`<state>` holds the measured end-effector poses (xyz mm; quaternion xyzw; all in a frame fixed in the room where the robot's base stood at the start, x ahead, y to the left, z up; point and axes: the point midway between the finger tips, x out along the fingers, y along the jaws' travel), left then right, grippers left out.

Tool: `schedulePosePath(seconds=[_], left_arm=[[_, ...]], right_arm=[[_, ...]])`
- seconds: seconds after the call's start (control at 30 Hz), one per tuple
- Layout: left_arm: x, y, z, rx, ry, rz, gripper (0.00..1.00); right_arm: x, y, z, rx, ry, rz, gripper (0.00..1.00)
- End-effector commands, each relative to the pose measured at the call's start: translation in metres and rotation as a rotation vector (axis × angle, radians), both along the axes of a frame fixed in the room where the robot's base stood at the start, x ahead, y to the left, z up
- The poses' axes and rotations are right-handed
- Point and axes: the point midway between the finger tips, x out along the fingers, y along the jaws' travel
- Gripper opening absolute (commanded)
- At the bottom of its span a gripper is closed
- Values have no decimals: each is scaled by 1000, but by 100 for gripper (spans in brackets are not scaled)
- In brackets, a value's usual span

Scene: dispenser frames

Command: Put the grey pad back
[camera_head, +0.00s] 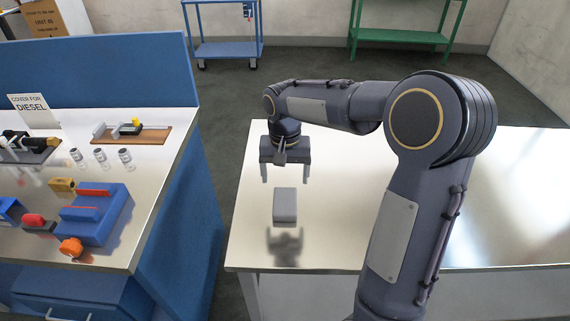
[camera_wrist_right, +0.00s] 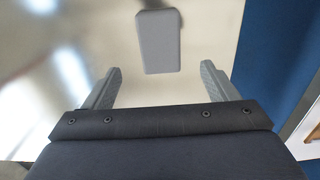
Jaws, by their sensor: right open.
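The grey pad (camera_head: 285,205) is a small rectangular block on the metal table at the right, near that table's left end. It also shows in the right wrist view (camera_wrist_right: 159,41), beyond the fingertips and between their lines. My right gripper (camera_head: 284,178) is open and empty, pointing down above the table. In the head view it appears just behind the pad, apart from it. Its two fingers show in the right wrist view (camera_wrist_right: 160,77) with a clear gap between them. My left gripper is not in view.
The metal table (camera_head: 500,200) is otherwise bare. A blue-sided bench (camera_head: 150,165) stands left across a floor gap. It holds a blue fixture (camera_head: 115,215), an orange knob (camera_head: 70,247), small glass jars (camera_head: 101,157) and a wooden board (camera_head: 150,136). A blue cart (camera_head: 228,48) stands behind.

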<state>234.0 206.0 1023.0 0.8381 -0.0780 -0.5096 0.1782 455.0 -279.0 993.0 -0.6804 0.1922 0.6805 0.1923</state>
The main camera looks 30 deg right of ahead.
Motion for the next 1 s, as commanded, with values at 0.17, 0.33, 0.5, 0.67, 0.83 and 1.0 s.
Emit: schedulePosePath(seconds=[0.17, 0.33, 0.5, 0.67, 0.83, 1.0], left_arm=[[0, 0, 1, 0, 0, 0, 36], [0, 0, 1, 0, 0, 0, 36], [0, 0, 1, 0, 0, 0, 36], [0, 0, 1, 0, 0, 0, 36], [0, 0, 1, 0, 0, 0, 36], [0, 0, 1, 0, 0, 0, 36]], right_arm=[[1, 0, 26, 0, -2, 1, 80], [-9, 0, 40, 18, -18, 14, 80], [-64, 7, 58, 117, -127, 100, 80], [-136, 29, 64, 205, -299, 225, 80], [-192, 55, 50, 233, -458, 327, 80], [-217, 70, 36, 229, -543, 379, 80]])
